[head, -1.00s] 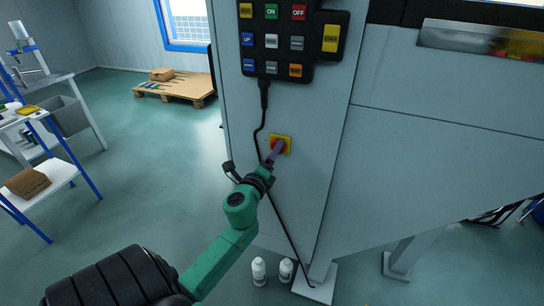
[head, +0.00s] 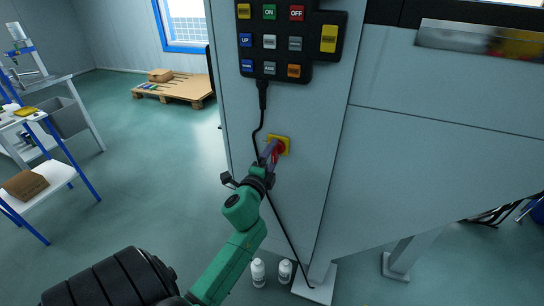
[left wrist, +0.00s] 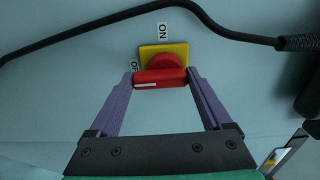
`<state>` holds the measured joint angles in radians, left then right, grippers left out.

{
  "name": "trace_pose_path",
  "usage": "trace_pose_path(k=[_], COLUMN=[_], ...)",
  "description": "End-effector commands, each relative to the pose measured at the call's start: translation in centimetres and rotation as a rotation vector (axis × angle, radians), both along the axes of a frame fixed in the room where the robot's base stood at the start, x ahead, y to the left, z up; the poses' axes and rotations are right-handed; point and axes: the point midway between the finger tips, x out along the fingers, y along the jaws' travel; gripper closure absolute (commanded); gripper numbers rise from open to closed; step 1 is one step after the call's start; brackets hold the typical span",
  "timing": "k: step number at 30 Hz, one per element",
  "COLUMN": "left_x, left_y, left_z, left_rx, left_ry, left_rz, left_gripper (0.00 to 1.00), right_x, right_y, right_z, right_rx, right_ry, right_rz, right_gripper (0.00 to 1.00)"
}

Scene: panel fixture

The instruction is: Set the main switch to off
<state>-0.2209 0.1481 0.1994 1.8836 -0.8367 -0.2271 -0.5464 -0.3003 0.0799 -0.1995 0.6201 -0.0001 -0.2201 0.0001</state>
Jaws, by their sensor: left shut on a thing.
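The main switch is a red rotary handle (left wrist: 160,77) on a yellow square plate (left wrist: 178,49), fixed to the grey panel. In the head view the red handle (head: 279,149) shows partly behind my left gripper (head: 269,153). In the left wrist view an ON label (left wrist: 163,30) stands above the plate, and a partly hidden OFF label (left wrist: 133,67) is at its left. My left gripper (left wrist: 160,80) has its purple fingers at the two ends of the red handle, shut on it. The handle lies across between the fingertips. My right gripper is not in view.
A black button pendant (head: 285,45) hangs above the switch, and its cable (head: 258,130) runs down close beside my left gripper. Two white bottles (head: 258,272) stand on the floor by the panel foot (head: 315,285). Open floor lies to the left.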

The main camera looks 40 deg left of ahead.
Motion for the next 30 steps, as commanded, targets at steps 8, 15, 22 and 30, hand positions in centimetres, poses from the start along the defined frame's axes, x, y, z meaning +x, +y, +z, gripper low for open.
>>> trace_pose_path(k=[8, 15, 22, 30], left_x=[0.0, 0.0, -1.3, -7.9], left_y=[0.0, 0.0, -0.5, -2.7], left_z=[-0.1, -0.1, -0.3, -0.7], left_rx=[-0.009, -0.005, -0.005, -0.009], left_ry=[0.0, 0.0, 0.002, 0.004], left_rz=[0.0, 0.0, -0.001, 0.001], left_gripper=[0.73, 0.0, 0.0, 0.0], right_x=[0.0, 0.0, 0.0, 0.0], right_y=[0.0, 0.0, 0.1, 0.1], right_z=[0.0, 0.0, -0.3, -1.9], right_rx=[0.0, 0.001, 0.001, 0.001], right_ry=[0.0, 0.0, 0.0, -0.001], right_rz=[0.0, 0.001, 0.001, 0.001], right_gripper=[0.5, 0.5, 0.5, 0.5])
